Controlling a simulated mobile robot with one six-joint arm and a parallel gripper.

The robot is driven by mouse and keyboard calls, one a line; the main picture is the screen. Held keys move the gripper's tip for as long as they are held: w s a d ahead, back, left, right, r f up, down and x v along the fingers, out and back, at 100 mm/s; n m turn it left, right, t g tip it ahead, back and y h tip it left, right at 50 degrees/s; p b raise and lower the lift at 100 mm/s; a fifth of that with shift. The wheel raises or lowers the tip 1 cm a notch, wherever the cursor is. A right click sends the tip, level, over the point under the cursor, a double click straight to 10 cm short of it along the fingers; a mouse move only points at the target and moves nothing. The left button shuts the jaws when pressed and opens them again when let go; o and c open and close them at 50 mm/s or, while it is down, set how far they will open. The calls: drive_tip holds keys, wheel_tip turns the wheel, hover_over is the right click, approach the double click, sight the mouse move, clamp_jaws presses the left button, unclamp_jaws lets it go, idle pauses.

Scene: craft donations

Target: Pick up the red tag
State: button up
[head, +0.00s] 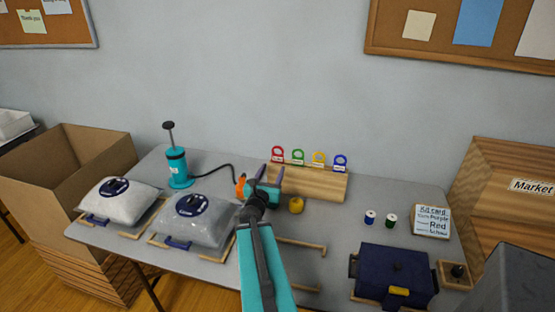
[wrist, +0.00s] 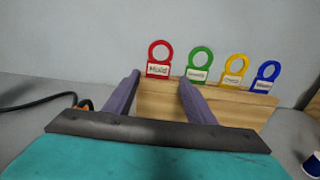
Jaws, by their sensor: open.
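The red tag (head: 277,154) stands upright at the left end of a row of tags on a wooden block (head: 318,184) at the back of the table. In the wrist view the red tag (wrist: 158,70) has a round ring on top and a white label below. My gripper (head: 271,176) is open and empty, in front of the block's left end. In the wrist view its two fingers (wrist: 159,80) point toward the red tag, one on each side of its lower edge in the picture. I cannot tell the remaining gap in depth.
Green (head: 298,157), yellow (head: 318,158) and blue (head: 340,162) tags stand to the right of the red one. A teal pump (head: 178,168) with a black hose is left. Filled bags (head: 196,218) lie front left.

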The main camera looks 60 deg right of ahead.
sight(278, 158)
drive_tip(key=shift+w+d+f+b, duration=0.15)
drive_tip(key=shift+d+f+b, duration=0.05)
drive_tip(key=shift+b, duration=0.6)
drive_tip(key=b+x, duration=0.2)
drive_tip(key=b, duration=0.4)
drive_tip(key=shift+d, duration=0.15)
drive_tip(key=shift+w+d+r+p, duration=0.25)
drive_tip(key=shift+w+d+p, duration=0.05)
drive_tip(key=shift+d, duration=0.35)
drive_tip(key=shift+p+x, duration=0.4)
drive_tip(key=shift+x, duration=1.85)
drive_tip(key=p+x, duration=0.1)
drive_tip(key=x, duration=0.4)
drive_tip(key=shift+f+p, duration=0.1)
drive_tip(key=shift+p, duration=0.3)
drive_tip(key=c, duration=0.8)
